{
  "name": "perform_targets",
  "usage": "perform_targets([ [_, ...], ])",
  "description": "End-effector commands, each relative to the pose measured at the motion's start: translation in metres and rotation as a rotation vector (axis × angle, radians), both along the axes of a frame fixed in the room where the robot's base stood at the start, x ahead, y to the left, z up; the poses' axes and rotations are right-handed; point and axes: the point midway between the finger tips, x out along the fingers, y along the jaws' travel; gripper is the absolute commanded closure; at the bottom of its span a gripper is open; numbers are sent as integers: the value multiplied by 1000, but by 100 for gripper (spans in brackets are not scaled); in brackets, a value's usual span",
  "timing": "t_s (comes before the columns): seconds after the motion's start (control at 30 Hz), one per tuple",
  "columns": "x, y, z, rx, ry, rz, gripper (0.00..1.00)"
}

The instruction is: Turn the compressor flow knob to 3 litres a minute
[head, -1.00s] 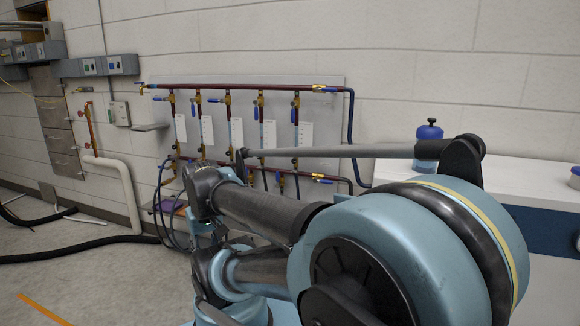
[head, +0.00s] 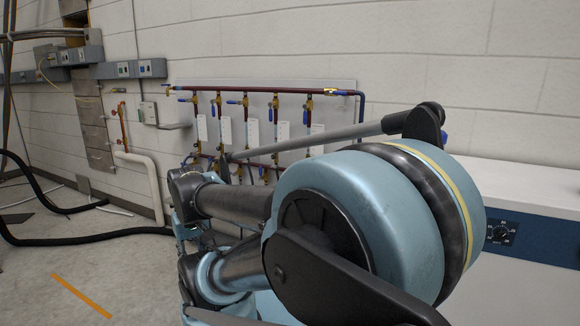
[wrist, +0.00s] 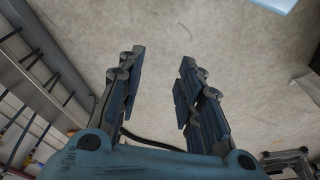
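A black knob (head: 501,232) with white scale marks around it sits on the dark blue front panel (head: 540,245) of a white-topped unit at the right of the head view. Its setting is too small to read, and I cannot tell whether it is the compressor flow knob. My gripper (wrist: 160,62) is open and empty in the wrist view, its two dark fingers apart above bare floor. In the head view my arm covers the middle, and the gripper cannot be made out there.
A pipe manifold (head: 262,90) with several blue-handled valves and white flow gauges hangs on the wall. Black hoses (head: 90,239) lie on the floor at the left. The white top (head: 525,188) at the right looks clear. An orange stripe (head: 81,296) marks open floor.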

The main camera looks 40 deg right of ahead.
Motion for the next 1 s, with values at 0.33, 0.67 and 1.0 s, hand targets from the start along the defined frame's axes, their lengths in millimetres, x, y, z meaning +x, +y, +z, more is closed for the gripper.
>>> perform_targets([
  [0.33,0,0,0,0,0,0,64],
  [0.67,27,-33,16,-79,-77,-130,57],
  [1.0,108,-130,49,-277,-276,-431,57],
])
